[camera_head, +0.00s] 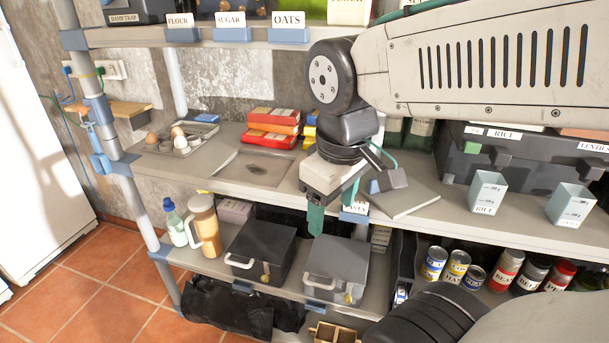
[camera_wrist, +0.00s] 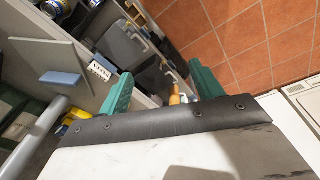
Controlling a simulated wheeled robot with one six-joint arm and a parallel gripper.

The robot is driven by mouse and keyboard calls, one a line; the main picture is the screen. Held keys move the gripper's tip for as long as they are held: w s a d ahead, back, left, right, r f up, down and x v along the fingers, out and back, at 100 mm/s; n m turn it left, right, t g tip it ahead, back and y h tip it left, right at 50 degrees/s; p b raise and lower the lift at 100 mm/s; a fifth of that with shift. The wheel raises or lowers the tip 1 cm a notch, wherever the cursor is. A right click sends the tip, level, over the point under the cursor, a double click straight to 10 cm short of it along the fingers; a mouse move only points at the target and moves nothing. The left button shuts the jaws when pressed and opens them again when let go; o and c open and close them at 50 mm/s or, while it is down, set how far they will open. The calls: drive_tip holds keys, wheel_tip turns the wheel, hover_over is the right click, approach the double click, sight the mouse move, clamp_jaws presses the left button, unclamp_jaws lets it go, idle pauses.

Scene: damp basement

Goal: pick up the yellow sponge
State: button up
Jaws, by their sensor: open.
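I cannot make out a yellow sponge for certain in either view. A small yellow patch (camera_head: 310,131) shows behind my arm on the middle shelf, beside the red and orange packs. Yellow also shows at the left in the wrist view (camera_wrist: 78,114), partly covered by my gripper; I cannot tell what it is. My gripper (camera_head: 333,206) hangs at the front edge of the middle shelf, its green fingers pointing down. In the wrist view my gripper (camera_wrist: 160,72) has its fingers wide apart with nothing between them.
A grey board (camera_head: 405,201) with a blue block (camera_head: 373,186) lies right of my gripper. Red and orange packs (camera_head: 272,128) and an egg tray (camera_head: 183,143) stand left. Below are black (camera_head: 260,252) and grey (camera_head: 337,268) lidded boxes, a jug (camera_head: 206,225) and cans.

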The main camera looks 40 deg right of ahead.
drive_tip(key=w+d+f+n+h, duration=0.1)
drive_tip(key=w+d+f+n, duration=0.1)
drive_tip(key=w+d+n, duration=0.2)
drive_tip(key=w+d+f+n+t+h, duration=0.1)
drive_tip(key=w+d+n, duration=0.3)
drive_tip(key=w+n, duration=0.7)
drive_tip(key=w+d+f+n+h, duration=0.1)
drive_tip(key=w+d+f+n, duration=0.3)
drive_tip(key=w+n, duration=0.3)
drive_tip(key=shift+w+d+f+n, duration=0.1)
drive_tip(key=shift+w+n, duration=0.2)
drive_tip(key=shift+w, duration=0.1)
drive_tip(key=x, duration=0.7)
drive_tip(key=shift+w+d, duration=0.15)
drive_tip(key=shift+d, duration=0.1)
drive_tip(key=c, duration=1)
